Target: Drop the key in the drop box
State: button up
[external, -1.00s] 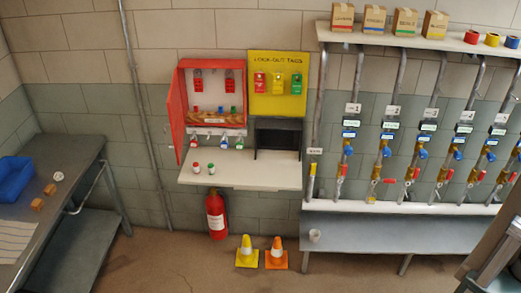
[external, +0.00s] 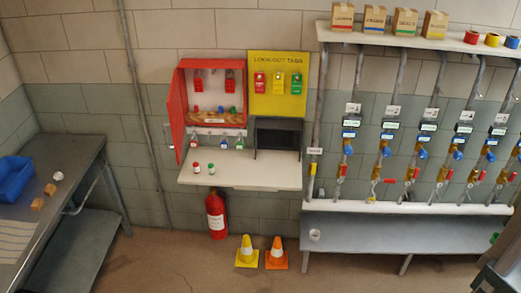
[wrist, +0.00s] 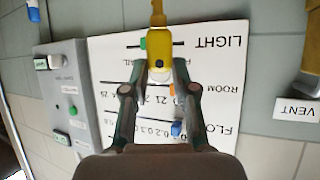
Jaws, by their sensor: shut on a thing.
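The yellow piece extends upward from between the fingertips. Its shape does not clearly show a key, and I cannot make out a key elsewhere. My gripper is out of the external view. No box is clearly marked as the drop box. A grey wall box (wrist: 67,95) with buttons and small labels is left of my gripper in the wrist view. A dark box (external: 278,133) stands on the white shelf in the external view.
A white sign (wrist: 110,60) with upside-down lettering is behind my fingers. A brass-coloured part (wrist: 312,45) and a VENT label (wrist: 297,108) are at the right. A red cabinet (external: 212,105) hangs open. Valve pipes (external: 386,150) line the wall above a grey bench (external: 400,234).

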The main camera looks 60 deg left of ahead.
jog(key=shift+w+a+f+b, duration=0.1)
jog(key=shift+f+b, duration=0.2)
jog(key=shift+f, duration=0.65)
jog(key=shift+w+a+f+b, duration=0.15)
jog(key=shift+f+b, duration=0.1)
jog(key=shift+f, duration=0.75)
jog(key=shift+w+a+f+b, duration=0.1)
jog(key=shift+f+b, duration=0.2)
jog(key=shift+f, duration=0.65)
jog(key=o, duration=0.9)
jog(key=shift+s+d, duration=0.1)
jog(key=v, duration=1.2)
jog(key=shift+d, duration=0.1)
